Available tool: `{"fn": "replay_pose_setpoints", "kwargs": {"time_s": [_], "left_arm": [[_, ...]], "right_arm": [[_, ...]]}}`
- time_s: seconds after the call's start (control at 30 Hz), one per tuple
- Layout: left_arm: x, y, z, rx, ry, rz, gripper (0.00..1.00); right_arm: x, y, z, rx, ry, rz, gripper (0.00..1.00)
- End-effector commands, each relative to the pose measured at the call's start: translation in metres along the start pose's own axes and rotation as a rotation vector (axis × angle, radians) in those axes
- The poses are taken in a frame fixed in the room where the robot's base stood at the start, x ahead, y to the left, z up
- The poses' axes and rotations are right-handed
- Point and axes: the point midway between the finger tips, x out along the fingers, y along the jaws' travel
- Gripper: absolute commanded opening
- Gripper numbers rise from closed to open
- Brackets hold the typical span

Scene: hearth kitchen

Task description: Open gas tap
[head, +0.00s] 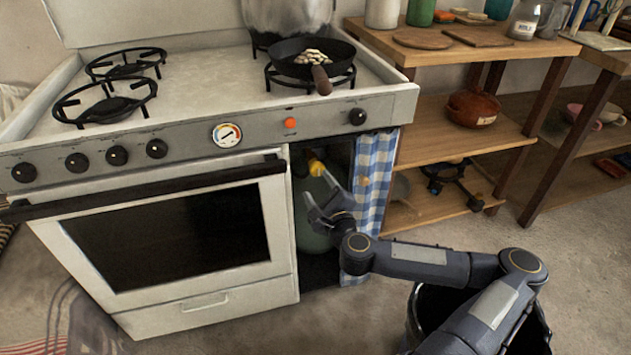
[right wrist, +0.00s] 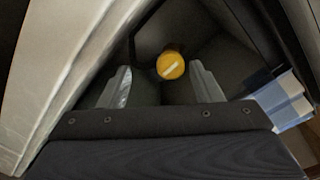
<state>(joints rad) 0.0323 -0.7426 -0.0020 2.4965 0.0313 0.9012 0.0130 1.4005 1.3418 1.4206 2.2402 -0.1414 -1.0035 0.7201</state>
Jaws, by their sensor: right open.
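The yellow gas tap (head: 315,165) sits on top of a green gas cylinder (head: 312,222) in the open bay at the right of the stove. In the right wrist view the tap is a round yellow knob (right wrist: 170,65) with a pale bar across it. My right gripper (head: 324,191) is open at the bay, just in front of and below the tap in the head view. In the right wrist view its two fingers (right wrist: 163,88) stand apart, with the knob beyond and between their tips, seemingly not touched. My left gripper is not in view.
A blue checked curtain (head: 375,185) hangs at the bay's right edge. The white oven (head: 180,290) borders the bay on the left. A pan (head: 290,63) with pale food sits on the right burner. Wooden shelves (head: 490,125) stand to the right.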

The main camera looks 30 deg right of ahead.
Motion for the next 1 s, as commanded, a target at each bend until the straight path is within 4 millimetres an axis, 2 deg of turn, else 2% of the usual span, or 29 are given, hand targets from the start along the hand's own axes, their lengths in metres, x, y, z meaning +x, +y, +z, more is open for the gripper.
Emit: {"fn": "replay_pose_setpoints", "kwargs": {"time_s": [0.03,0.13,0.6,0.73,1.0], "left_arm": [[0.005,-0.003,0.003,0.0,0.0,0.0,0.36],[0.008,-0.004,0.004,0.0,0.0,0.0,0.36],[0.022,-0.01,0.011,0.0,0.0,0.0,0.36],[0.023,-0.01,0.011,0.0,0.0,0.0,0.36],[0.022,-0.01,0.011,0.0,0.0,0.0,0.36]], "right_arm": [[0.0,-0.002,-0.013,0.034,0.026,-0.027,0.59],[0.004,-0.008,-0.023,0.063,0.051,-0.056,0.59],[0.069,-0.012,-0.026,0.062,0.051,-0.057,0.59],[0.076,-0.013,-0.025,0.062,0.05,-0.055,0.59],[0.077,-0.013,-0.025,0.061,0.051,-0.055,0.57]]}}
